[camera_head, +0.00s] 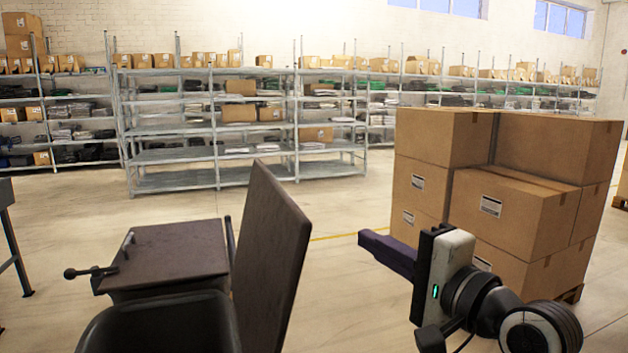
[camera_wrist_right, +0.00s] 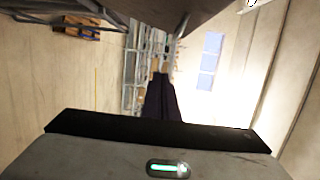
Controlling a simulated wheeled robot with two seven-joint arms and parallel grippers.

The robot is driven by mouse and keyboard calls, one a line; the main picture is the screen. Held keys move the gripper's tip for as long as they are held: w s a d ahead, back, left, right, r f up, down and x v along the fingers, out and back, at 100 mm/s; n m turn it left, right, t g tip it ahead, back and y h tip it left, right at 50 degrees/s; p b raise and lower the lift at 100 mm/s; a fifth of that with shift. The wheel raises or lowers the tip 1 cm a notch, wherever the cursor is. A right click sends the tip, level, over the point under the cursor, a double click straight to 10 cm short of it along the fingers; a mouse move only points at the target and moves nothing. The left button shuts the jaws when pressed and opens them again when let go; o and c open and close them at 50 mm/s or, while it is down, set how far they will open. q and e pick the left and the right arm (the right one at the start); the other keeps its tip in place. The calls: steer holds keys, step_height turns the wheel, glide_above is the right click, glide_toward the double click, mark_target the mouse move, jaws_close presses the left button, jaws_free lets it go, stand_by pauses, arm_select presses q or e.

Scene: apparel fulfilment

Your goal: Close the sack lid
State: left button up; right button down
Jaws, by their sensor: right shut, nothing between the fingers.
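A dark brown flat panel (camera_head: 270,262), which looks like the sack lid, stands raised and slightly tilted in the lower middle of the head view. To its left a second brown panel (camera_head: 168,252) lies flat, with a small black handle at its left side. A black rounded part (camera_head: 160,325) is in front of it; whether this is the sack, I cannot tell. My right gripper (camera_head: 364,238) is to the right of the raised panel, apart from it, shut and empty, pointing left. Its dark fingers also show in the right wrist view (camera_wrist_right: 161,80). My left gripper is out of view.
Stacked cardboard boxes (camera_head: 515,195) stand right behind my right gripper. Grey metal shelves (camera_head: 170,155) with boxes and folded goods line the back. A table edge (camera_head: 8,192) shows at the far left. The floor between the raised panel and the shelves is clear.

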steer(key=w+a+r, duration=0.2)
steer(key=w+a, duration=0.5)
steer(key=a, duration=0.2)
steer(key=shift+w+a+r+p, duration=0.15)
steer(key=shift+w+r+p, duration=0.05)
steer(key=shift+p, duration=0.2)
